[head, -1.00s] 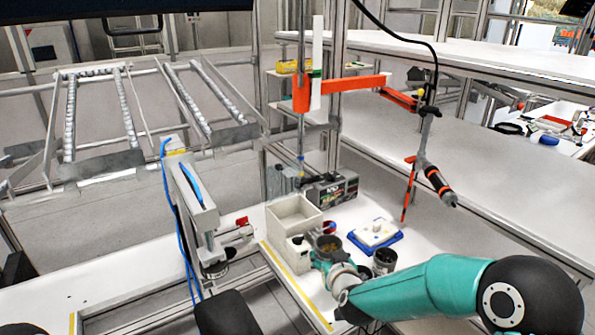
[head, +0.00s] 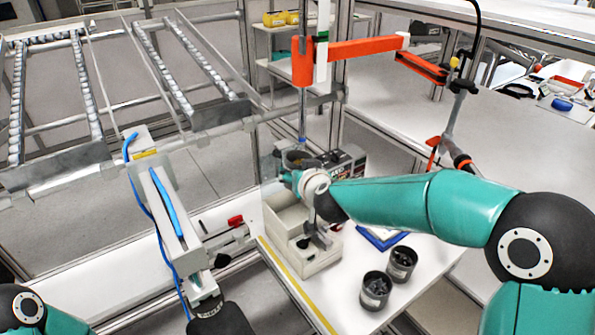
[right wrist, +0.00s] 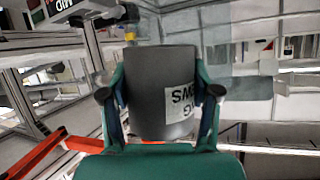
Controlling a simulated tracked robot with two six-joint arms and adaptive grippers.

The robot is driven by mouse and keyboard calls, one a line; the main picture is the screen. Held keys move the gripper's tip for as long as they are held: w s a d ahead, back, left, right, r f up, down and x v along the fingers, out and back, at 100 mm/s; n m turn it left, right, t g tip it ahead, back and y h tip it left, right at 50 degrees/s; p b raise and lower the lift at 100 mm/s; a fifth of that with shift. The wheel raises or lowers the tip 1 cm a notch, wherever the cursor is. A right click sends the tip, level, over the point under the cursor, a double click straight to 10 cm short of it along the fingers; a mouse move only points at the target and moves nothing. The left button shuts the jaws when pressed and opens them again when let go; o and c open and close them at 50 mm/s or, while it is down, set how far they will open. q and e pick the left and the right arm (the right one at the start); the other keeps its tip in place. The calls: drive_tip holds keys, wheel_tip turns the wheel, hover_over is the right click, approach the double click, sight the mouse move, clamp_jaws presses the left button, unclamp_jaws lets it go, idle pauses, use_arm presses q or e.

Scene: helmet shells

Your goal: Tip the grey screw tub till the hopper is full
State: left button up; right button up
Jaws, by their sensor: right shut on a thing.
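The grey screw tub (head: 297,161) is held in my right gripper (head: 291,176) above the back of the hopper in the head view. Its mouth faces up; whether it tilts a little I cannot tell. In the right wrist view the tub (right wrist: 160,90), with a white label partly reading "SM", sits between the two fingers of the gripper (right wrist: 161,97). The hopper (head: 287,220) is a pale beige box on the white table, below the gripper. My forearm and wrist cover part of its opening, so its fill cannot be seen.
Two dark tubs with contents, one nearer (head: 375,290) and one farther (head: 402,264), stand right of the hopper. A blue-edged tray (head: 385,240) lies partly behind my arm. A dark box (head: 347,163) stands behind. An orange jointed arm (head: 370,49) hangs above.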

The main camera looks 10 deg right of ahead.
sight(287, 184)
drive_tip(key=a+f+m+g+y+b, duration=0.1)
drive_tip(key=a+f+b, duration=0.1)
drive_tip(key=shift+f+m+y+b, duration=0.1)
drive_tip(key=shift+m+y+b, duration=0.2)
drive_tip(key=shift+m, duration=0.1)
drive_tip(key=shift+s+a+f+m+g+y+b, duration=0.2)
drive_tip(key=shift+a+f+m+g+y+b, duration=0.15)
drive_tip(key=shift+f+m+y+b, duration=0.35)
drive_tip(key=shift+a+m+y, duration=0.25)
drive_tip(key=shift+m+y, duration=0.25)
drive_tip(key=shift+m, duration=0.1)
drive_tip(key=m+y, duration=0.1)
drive_tip(key=a+m+y, duration=0.1)
drive_tip(key=m+y, duration=0.1)
drive_tip(key=f+m+g+y, duration=0.1)
drive_tip(key=shift+s+a+f+m+y, duration=0.1)
drive_tip(key=shift+s+a+m+y, duration=0.05)
drive_tip(key=shift+s+m+y, duration=0.2)
